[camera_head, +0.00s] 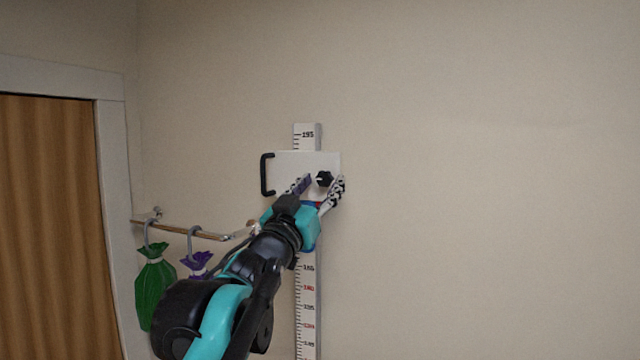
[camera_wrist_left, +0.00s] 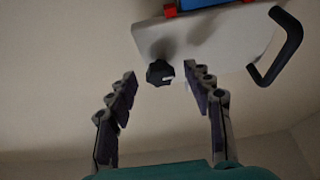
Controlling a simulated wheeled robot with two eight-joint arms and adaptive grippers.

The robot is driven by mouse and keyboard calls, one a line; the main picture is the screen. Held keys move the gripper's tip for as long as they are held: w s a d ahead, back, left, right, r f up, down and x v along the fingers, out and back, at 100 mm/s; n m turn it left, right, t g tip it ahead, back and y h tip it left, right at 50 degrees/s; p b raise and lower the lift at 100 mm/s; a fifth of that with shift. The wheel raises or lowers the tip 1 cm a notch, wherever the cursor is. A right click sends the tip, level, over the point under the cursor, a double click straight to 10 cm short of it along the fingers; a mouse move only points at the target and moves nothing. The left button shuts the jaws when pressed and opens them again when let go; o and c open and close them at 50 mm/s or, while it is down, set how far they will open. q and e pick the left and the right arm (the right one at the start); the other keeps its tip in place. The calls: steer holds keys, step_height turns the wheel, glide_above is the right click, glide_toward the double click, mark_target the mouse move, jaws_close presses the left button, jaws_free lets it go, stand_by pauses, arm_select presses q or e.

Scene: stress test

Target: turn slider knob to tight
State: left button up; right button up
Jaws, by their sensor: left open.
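The slider (camera_head: 290,162) is a white plate on a vertical white scale (camera_head: 306,310) fixed to the wall. A black knob (camera_head: 324,178) sticks out of the plate, and a black handle (camera_head: 266,174) is at its left side. My left gripper (camera_head: 320,184) is open, with one finger on each side of the knob. In the left wrist view the knob (camera_wrist_left: 160,73) shows between the fingertips, nearer the left finger, with a small white mark on it. I see no clear contact. The plate (camera_wrist_left: 215,38) and handle (camera_wrist_left: 278,48) also show there. My right gripper is out of view.
A rail (camera_head: 185,230) on the wall at the left carries a green bag (camera_head: 155,285) and a purple bag (camera_head: 197,262), close beside my left arm. A brown door (camera_head: 50,220) in a white frame is at the far left. The wall right of the scale is bare.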

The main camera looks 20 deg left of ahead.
arm_select(q)
steer(key=shift+c, duration=0.2)
steer(key=c, duration=1.1)
steer(key=shift+m, duration=0.4)
steer(key=m+h+p, duration=0.1)
steer(key=m, duration=0.1)
steer(key=m+g+h, duration=0.1)
steer(key=m, duration=0.1)
steer(key=m+h+p, duration=0.1)
steer(key=m, duration=0.1)
steer(key=shift+w+a+r+h+p, duration=0.1)
steer(key=shift+a+r+h+p, duration=0.1)
steer(key=shift+a+h+p, duration=0.1)
steer(key=m+g+h+p, duration=0.1)
steer(key=m, duration=0.1)
steer(key=m+g+p, duration=0.1)
steer(key=m, duration=0.2)
steer(key=shift+r+h, duration=0.1)
steer(key=shift+h, duration=0.3)
steer(key=m+g+p, duration=0.1)
steer(key=m, duration=0.2)
steer(key=m+g+h+p, duration=0.1)
steer(key=m+p, duration=0.1)
steer(key=m, duration=0.1)
steer(key=shift+a+r+m+p, duration=0.15)
steer(key=shift+r+m+p, duration=0.05)
steer(key=shift+m+p, duration=0.1)
steer(key=shift+m+g+p, duration=1)
steer(key=shift+m+p, duration=0.2)
steer(key=shift+m, duration=0.8)
